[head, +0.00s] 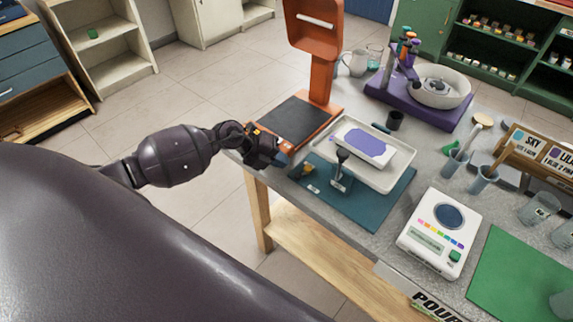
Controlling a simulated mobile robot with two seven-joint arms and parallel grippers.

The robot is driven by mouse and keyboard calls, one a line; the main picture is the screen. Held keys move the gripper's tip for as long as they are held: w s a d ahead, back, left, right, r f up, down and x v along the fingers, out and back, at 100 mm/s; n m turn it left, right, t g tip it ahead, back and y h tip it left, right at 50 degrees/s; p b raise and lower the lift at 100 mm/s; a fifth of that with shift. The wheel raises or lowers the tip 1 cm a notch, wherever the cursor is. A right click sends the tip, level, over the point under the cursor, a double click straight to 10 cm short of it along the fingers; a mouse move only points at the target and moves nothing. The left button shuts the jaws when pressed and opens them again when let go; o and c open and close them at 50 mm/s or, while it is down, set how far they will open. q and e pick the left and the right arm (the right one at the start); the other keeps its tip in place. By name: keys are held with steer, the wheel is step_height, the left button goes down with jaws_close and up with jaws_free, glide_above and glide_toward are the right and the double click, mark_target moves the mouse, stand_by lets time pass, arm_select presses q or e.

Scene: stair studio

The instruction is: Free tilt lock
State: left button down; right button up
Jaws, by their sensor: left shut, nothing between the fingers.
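The tray holds a white block with a purple top (366,146). My left gripper (284,160) is shut and empty at the table's left edge, left of the lever and apart from it. My right gripper is out of view.
An orange stand with a dark plate (297,118) rises behind my left gripper. A white scale (437,232) and a green mat (520,272) are at the right. A purple-based mixer with a white bowl (440,92) and several beakers stand farther back.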

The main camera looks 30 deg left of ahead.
arm_select(q)
steer(key=s+a+r, duration=0.2)
steer(key=a+r, duration=0.4)
steer(key=a, duration=0.2)
steer(key=shift+r, duration=0.2)
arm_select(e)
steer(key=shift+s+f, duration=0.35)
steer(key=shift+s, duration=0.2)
arm_select(q)
steer(key=shift+w, duration=0.1)
